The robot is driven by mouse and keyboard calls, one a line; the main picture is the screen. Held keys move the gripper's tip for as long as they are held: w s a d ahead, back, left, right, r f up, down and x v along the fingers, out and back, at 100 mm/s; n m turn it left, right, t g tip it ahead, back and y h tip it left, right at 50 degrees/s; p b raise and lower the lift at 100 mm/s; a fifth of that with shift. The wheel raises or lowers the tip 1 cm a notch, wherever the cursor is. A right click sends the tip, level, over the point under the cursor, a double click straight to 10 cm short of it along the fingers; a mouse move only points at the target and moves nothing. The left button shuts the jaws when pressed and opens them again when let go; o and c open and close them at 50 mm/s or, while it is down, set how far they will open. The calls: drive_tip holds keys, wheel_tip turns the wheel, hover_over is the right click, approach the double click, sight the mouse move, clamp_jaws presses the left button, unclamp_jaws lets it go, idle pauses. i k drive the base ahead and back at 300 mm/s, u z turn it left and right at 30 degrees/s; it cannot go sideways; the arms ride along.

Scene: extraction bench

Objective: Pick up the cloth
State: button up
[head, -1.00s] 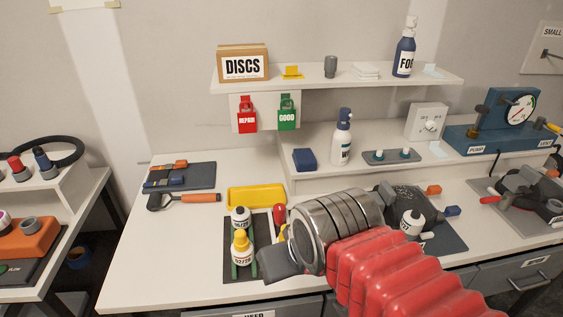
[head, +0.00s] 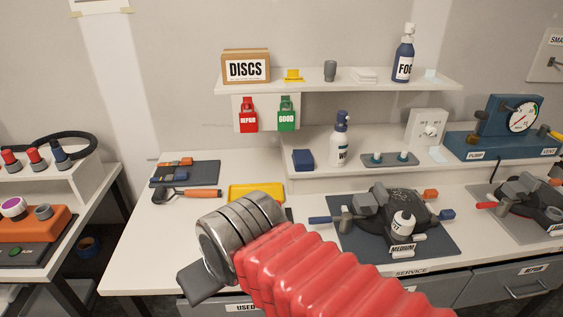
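A small white folded stack (head: 363,75), which looks like the cloth, lies on the upper shelf between a grey cup and a blue spray bottle. My gripper (head: 203,284) is low at the front left of the bench, at the end of my red-sleeved arm. It is far below and to the left of the white stack. Only a dark block of the gripper shows past the metal wrist, and the finger gap cannot be made out. I see nothing held in it.
The upper shelf (head: 300,87) also holds a DISCS box (head: 246,67), a yellow piece (head: 293,75), the grey cup (head: 330,70) and the blue bottle (head: 403,55). A white pump bottle (head: 338,145) stands below. My arm covers the bench's front middle; bare bench lies left of it.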

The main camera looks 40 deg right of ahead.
sight(304, 161)
drive_tip(key=u, duration=0.35)
drive_tip(key=k, duration=1.2)
drive_tip(key=z, duration=0.65)
drive_tip(key=i, duration=1.4)
drive_tip(key=z, duration=0.1)
